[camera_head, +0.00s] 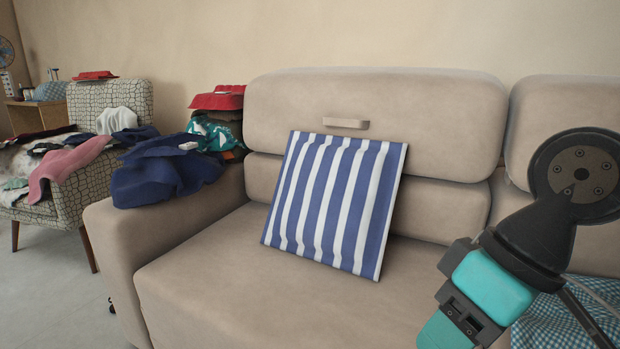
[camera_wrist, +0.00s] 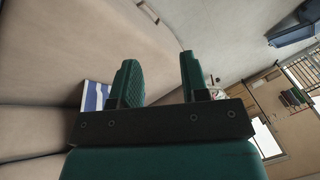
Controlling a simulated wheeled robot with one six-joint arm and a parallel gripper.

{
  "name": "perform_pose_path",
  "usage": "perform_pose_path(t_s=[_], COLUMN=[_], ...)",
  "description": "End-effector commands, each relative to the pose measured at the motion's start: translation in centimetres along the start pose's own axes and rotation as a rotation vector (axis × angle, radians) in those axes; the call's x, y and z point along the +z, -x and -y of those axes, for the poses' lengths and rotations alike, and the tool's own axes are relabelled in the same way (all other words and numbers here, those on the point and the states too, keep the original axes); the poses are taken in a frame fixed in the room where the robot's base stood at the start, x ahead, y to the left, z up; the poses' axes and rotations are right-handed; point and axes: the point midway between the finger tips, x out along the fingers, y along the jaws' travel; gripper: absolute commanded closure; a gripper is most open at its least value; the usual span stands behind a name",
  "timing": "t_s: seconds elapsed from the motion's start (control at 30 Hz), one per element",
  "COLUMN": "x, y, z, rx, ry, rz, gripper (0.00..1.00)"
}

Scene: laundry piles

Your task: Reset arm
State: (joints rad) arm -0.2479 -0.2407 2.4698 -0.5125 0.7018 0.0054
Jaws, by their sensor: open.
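My gripper (camera_wrist: 160,82) shows in the wrist view with its two green fingers apart and nothing between them. Behind the fingers lie the beige sofa and the grey floor, seen tilted. In the head view my arm rises at the right, in front of the sofa (camera_head: 230,285); the fingertips cannot be made out there. A blue-and-white striped cushion (camera_head: 335,200) leans on the sofa back, apart from my arm. A corner of the striped cushion (camera_wrist: 95,95) also shows left of the fingers in the wrist view.
Dark blue clothes (camera_head: 160,175) lie on the sofa's left arm, with red items (camera_head: 218,99) above. A patterned armchair (camera_head: 70,200) at the left holds more clothes. A blue checked cloth (camera_head: 590,318) lies at the lower right. The sofa seat's middle is clear.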

Motion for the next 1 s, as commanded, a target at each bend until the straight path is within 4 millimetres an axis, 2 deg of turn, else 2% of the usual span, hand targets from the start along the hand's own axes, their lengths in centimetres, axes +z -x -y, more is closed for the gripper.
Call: perform_pose_path(t_s=[0.03,0.07,0.13,0.27,0.47,1.0], x=[2.4,3.8,3.1,2.2,0.6,-4.7], y=[-0.2,-0.3,2.0,4.9,10.6,29.1], z=[0.6,0.8,1.4,2.4,4.2,10.3], rx=[0.009,0.015,0.016,0.015,0.014,0.014], ry=[-0.001,-0.004,-0.007,-0.008,-0.008,-0.007], rz=[0.032,0.053,0.056,0.056,0.054,0.054], gripper=[0.59,0.59,0.59,0.59,0.59,0.59])
